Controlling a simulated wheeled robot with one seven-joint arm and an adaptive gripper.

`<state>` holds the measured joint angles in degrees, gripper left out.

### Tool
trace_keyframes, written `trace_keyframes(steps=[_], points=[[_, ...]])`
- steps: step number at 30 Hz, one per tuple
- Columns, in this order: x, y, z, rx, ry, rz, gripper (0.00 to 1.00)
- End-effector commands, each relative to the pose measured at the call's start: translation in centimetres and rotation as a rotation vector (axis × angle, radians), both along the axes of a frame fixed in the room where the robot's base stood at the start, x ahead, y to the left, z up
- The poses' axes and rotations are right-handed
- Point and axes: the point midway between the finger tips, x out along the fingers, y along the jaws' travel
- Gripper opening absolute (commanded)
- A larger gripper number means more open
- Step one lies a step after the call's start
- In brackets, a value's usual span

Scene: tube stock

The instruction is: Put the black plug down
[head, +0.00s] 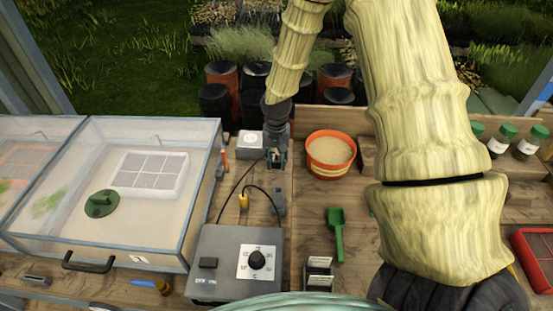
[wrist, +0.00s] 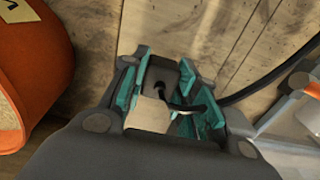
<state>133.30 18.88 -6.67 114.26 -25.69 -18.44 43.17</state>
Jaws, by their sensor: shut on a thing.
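My gripper (head: 276,158) points down over the wooden bench, between the white box and the orange pot. In the wrist view my gripper (wrist: 168,90) has its teal-padded fingers closed around the black plug (wrist: 160,73). A beige block-like part shows just below the plug, and a short black lead curves beside it. In the head view the plug is mostly hidden by the fingers. A thin black cable runs from near the gripper down to the grey control box (head: 236,264). I cannot tell whether the plug touches the bench.
A yellow plug (head: 243,201) and a dark grey fitting (head: 279,203) are close by, with a looping cable. The orange pot (head: 331,170) is right, the white box (head: 250,143) left. A green scoop (head: 336,236) lies in front. A clear-lidded case (head: 130,243) fills the left.

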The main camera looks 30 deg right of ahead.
Motion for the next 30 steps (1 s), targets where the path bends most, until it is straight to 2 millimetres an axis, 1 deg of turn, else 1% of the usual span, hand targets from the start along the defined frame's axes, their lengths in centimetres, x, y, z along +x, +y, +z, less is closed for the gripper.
trace_keyframes(steps=[13,14,15,17,18,26,30], points=[[0.01,-0.01,-1.03,0.0,0.0,-0.001,0.0],[0.02,0.0,-1.01,0.0,0.0,-0.001,0.31],[0.01,0.0,-0.99,0.0,0.0,-0.001,0.39],[0.01,-0.01,-0.99,0.0,0.0,-0.001,0.49],[0.01,-0.01,-0.98,0.0,0.0,-0.001,0.51],[0.0,0.0,-0.96,0.0,0.0,0.0,0.51],[0.02,0.0,-0.31,0.001,-0.001,0.001,0.51]])
